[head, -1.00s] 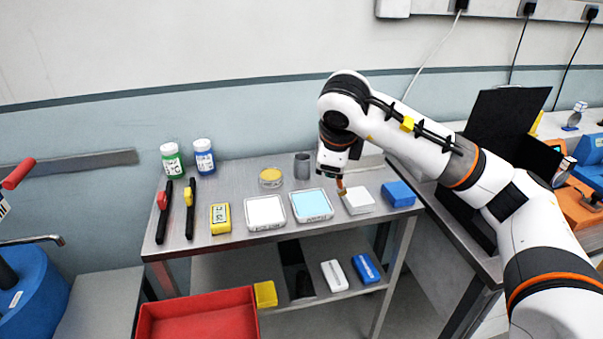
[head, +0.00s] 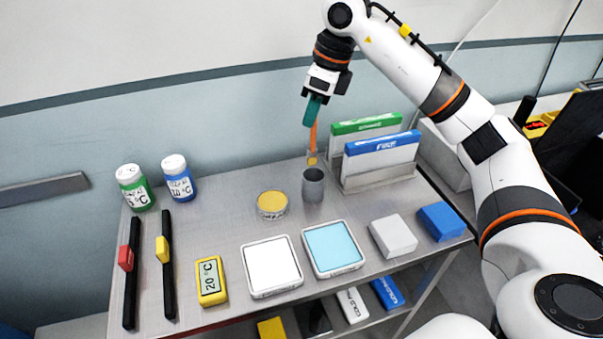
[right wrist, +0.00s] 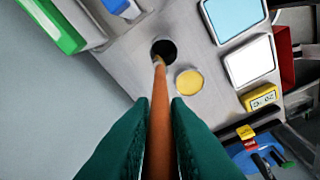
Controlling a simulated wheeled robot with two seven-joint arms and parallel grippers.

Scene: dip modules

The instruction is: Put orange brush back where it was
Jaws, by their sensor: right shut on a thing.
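The orange brush (head: 313,137) hangs bristles down from my right gripper (head: 313,108). The gripper's green fingers are shut on its handle. It also shows in the right wrist view (right wrist: 159,110) between the fingers of the right gripper (right wrist: 159,108). A grey cylindrical cup (head: 313,188) stands on the metal table, and its dark opening (right wrist: 164,49) shows in the right wrist view. The brush tip is just above the cup, near its rim; I cannot tell whether it is inside the opening. My left gripper is not in view.
Right of the cup stands a rack (head: 378,176) with green and blue upright boxes. Left of it is a yellow-topped round tin (head: 272,204). In front are a white tray (head: 271,266), a light-blue tray (head: 333,248) and a yellow timer (head: 210,281). Two bottles stand at the back left.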

